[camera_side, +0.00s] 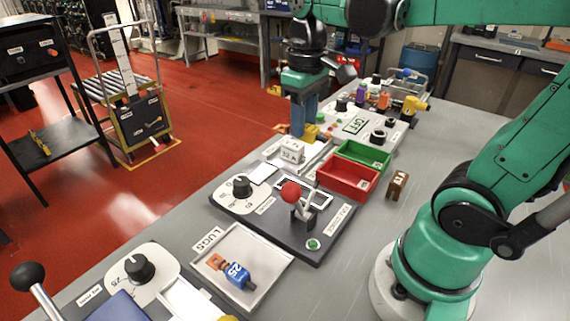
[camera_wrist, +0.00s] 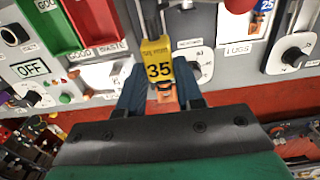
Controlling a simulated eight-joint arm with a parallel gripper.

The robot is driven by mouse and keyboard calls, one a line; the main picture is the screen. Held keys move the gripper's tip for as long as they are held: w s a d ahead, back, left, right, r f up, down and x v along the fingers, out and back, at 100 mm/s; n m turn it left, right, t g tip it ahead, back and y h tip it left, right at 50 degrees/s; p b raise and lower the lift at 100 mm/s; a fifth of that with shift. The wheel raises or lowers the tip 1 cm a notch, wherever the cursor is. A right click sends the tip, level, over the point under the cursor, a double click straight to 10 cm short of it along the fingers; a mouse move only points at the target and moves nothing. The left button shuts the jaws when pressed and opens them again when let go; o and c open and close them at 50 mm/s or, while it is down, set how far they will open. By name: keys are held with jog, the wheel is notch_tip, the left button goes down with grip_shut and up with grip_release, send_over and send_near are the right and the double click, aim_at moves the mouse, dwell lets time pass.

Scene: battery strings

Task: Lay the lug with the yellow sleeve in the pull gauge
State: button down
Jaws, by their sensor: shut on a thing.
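In the side view my gripper (camera_side: 304,132) hangs fingers down beside a small white block (camera_side: 292,152) with a dark marking. That block may be part of the pull gauge, but I cannot read its label surely. Whether the lug touches anything is not clear.
A red bin (camera_side: 348,178) and green bin (camera_side: 362,154) stand right of the white block. A dark unit (camera_side: 318,246) with a red-knobbed lever (camera_side: 291,192) is nearer. The LUGS tray (camera_side: 270,268) holds a blue-sleeved lug (camera_side: 238,275). A small brown block (camera_side: 397,184) stands on the bench.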

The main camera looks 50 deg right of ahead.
aim_at(305, 196)
jog(key=shift+s+d+f, duration=0.1)
jog(key=shift+d+f, duration=0.1)
jog(key=shift+f, duration=0.65)
jog(key=shift+d+f, duration=0.15)
jog(key=shift+f, duration=0.65)
jog(key=shift+s+d+f, duration=0.1)
jog(key=shift+d+f, duration=0.1)
jog(key=shift+f, duration=0.65)
jog(key=shift+f, duration=4.3)
jog(key=shift+f, duration=0.2)
jog(key=c, duration=0.5)
grip_release()
jog(key=shift+r, duration=0.1)
